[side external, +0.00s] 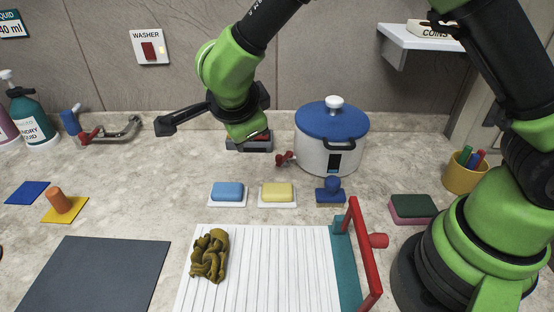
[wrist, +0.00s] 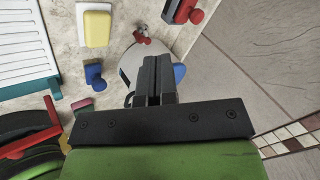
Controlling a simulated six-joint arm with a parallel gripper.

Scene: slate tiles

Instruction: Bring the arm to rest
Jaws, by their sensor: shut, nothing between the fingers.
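My gripper (side external: 250,145) hangs in the air over the counter, to the left of the white pot (side external: 316,154) with the blue lid (side external: 332,122). In the wrist view, its two dark fingers (wrist: 153,82) are together with nothing between them. They cover much of the pot (wrist: 129,66) there. My arm reaches in from the right and bends down to the gripper.
A blue sponge (side external: 228,191), a yellow sponge (side external: 277,192) and a blue knobbed piece (side external: 331,192) lie in front. A ribbed white board (side external: 275,270) bears a brown knotted lump (side external: 210,255). A red handle (side external: 361,255) stands up beside it. A wall shelf (side external: 400,38) is upper right.

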